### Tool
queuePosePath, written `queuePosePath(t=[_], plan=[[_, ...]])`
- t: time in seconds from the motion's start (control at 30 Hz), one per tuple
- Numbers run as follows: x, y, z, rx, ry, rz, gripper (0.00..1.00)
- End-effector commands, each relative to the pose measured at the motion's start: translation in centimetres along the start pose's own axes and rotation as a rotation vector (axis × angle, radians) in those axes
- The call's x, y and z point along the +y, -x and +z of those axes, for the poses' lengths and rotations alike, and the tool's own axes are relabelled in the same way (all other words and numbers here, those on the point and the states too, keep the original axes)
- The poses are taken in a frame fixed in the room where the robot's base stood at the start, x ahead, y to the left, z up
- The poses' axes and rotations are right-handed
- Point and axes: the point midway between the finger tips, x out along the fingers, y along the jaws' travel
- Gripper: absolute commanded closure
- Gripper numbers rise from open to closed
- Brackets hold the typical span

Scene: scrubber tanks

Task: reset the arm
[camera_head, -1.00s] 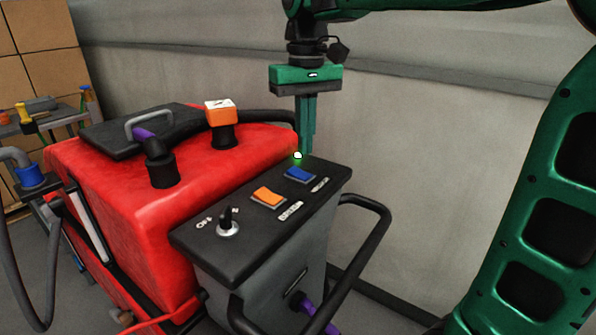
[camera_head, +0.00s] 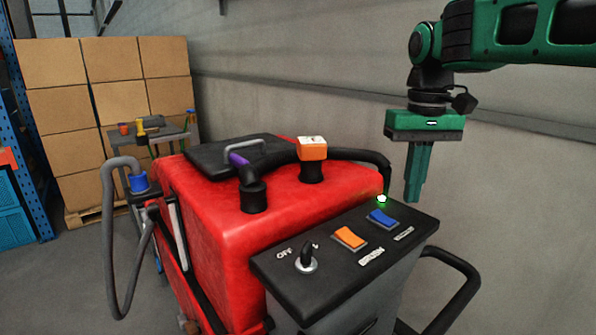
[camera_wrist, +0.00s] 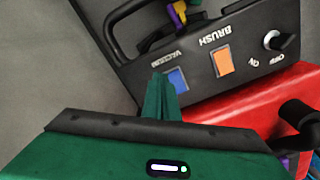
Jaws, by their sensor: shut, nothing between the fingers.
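My green gripper (camera_head: 415,200) hangs pointing down at the right in the head view, its fingers together with nothing between them. Its fingertips appear just above and behind the right end of the black control panel (camera_head: 290,278); I cannot tell the exact gap. In the wrist view the closed fingers (camera_wrist: 160,77) point toward the panel beside the blue switch (camera_wrist: 178,79). My green arm reaches in from the upper right.
Stacked boxes (camera_head: 115,85) stand behind; a plain wall (camera_head: 300,80) runs behind my gripper.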

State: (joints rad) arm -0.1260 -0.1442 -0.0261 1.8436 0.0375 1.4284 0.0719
Motion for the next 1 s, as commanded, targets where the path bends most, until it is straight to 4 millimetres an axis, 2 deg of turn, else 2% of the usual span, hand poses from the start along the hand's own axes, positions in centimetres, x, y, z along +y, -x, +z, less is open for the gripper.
queuePosePath(t=[0.03,0.1,0.2,0.3,0.4,0.5,0.6,0.7,1.0], plan=[[2.1,-1.2,1.5,-0.002,-0.052,0.000,1.00],[5.0,-3.4,3.9,-0.002,-0.126,-0.001,1.00],[8.9,-6.8,8.0,-0.002,-0.240,-0.002,1.00],[11.8,-10.3,12.4,-0.003,-0.345,-0.004,1.00],[13.5,-13.5,16.5,-0.004,-0.432,-0.006,1.00],[14.4,-16.0,19.7,-0.007,-0.494,-0.008,1.00],[14.7,-17.5,21.6,-0.008,-0.531,-0.009,1.00],[14.8,-18.2,22.5,-0.008,-0.547,-0.009,1.00],[14.8,-18.3,22.6,-0.008,-0.548,-0.009,1.00]])
